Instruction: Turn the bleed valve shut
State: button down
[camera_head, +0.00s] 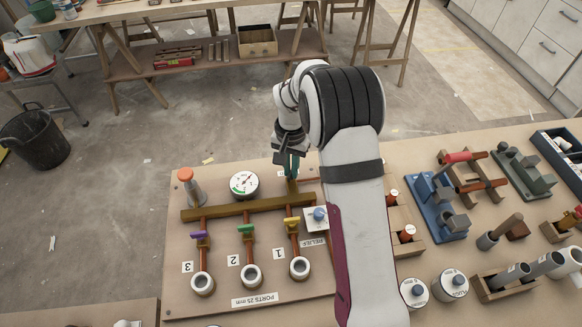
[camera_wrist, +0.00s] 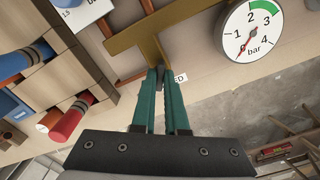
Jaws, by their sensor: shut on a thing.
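My gripper (camera_head: 290,172) is over the far right part of the brass manifold bar (camera_head: 240,210) on the board. In the wrist view its two green fingers (camera_wrist: 160,84) are shut on a small dark piece, the bleed valve's handle (camera_wrist: 160,76), at the bar's end. A label beside it ends in "ED"; the rest is hidden by a finger. The fingers and arm hide most of the valve. The pressure gauge (camera_head: 244,185) also shows in the wrist view (camera_wrist: 252,32), its red needle near 0.
Purple (camera_head: 200,234), green (camera_head: 246,229) and yellow (camera_head: 292,221) handles sit on the pipes to ports 3, 2 and 1. An orange-capped post (camera_head: 187,184) stands at the board's far left corner. Blocks with red-ended cylinders (camera_wrist: 70,122) lie to the right of the board.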

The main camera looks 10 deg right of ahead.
jog(key=m, duration=1.1)
jog(key=shift+m, duration=0.5)
dwell(0.3)
jog(key=c, duration=0.9)
grip_release()
jog(key=shift+c, duration=0.2)
notch_tip(320, 180, up, 16)
jog(key=shift+f, duration=0.1)
